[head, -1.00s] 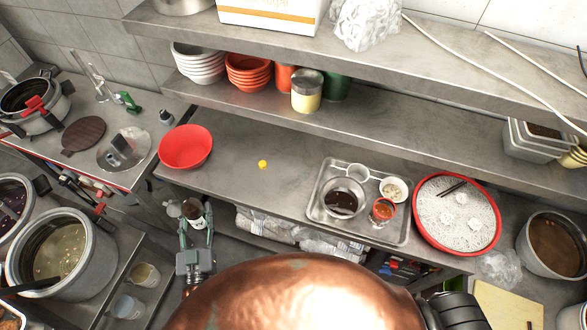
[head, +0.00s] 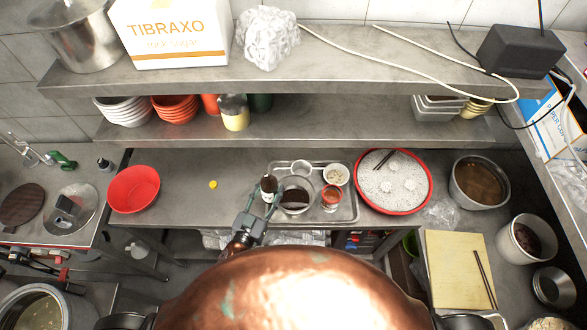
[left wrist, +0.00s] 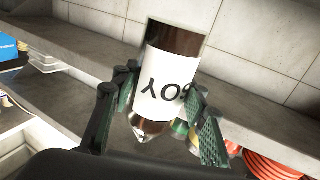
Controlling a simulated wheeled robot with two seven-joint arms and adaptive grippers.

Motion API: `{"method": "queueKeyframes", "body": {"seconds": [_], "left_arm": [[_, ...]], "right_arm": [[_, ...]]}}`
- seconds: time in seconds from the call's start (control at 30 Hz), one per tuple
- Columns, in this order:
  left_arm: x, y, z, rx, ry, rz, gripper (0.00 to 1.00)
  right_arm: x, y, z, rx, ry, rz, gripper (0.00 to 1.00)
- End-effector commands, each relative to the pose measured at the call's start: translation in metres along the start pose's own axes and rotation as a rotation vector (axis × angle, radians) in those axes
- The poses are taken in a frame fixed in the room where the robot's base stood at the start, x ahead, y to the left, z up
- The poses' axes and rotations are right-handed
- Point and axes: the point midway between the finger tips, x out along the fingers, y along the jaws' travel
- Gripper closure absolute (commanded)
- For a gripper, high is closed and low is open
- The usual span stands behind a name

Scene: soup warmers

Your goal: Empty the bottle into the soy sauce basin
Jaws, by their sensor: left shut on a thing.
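The soy bottle (head: 268,184) is dark brown with a white label. My left gripper (head: 257,212) is shut on it and holds it at the left edge of the tray. In the left wrist view the bottle (left wrist: 168,85) stands between both fingers, slightly tilted, its lettering upside down. The soy sauce basin (head: 296,196), a round bowl of dark liquid, sits on the metal tray (head: 345,212), just right of the bottle. I cannot tell whether liquid is flowing or whether the bottle touches the rim. My right gripper is out of view.
A small cup (head: 301,168), a bowl of pale bits (head: 336,174) and a jar of red sauce (head: 331,198) crowd the tray. A red-rimmed basin (head: 408,207) stands right. A yellow cap-like piece (head: 213,184) and red bowl (head: 134,190) lie left. A shelf (head: 330,133) overhangs behind.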

Motion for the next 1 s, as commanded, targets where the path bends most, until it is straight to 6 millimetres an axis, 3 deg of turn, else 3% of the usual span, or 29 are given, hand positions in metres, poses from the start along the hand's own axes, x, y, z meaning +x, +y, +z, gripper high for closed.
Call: {"method": "queueKeyframes", "body": {"seconds": [0.03,0.1,0.33,0.53,1.0], "left_arm": [[0.015,0.013,-0.015,0.006,0.001,0.059,0.91],[0.03,0.028,-0.015,0.005,0.0,0.128,0.91],[0.062,0.048,-0.011,0.004,0.0,0.272,0.91],[0.072,0.048,-0.006,0.001,0.001,0.311,0.91],[0.07,0.048,-0.006,-0.001,0.001,0.312,0.91]], "right_arm": [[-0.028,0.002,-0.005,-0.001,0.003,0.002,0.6],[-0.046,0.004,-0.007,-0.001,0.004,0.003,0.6],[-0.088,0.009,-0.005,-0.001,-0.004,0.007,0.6],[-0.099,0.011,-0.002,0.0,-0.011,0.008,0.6],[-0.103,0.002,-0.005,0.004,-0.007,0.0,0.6]]}}
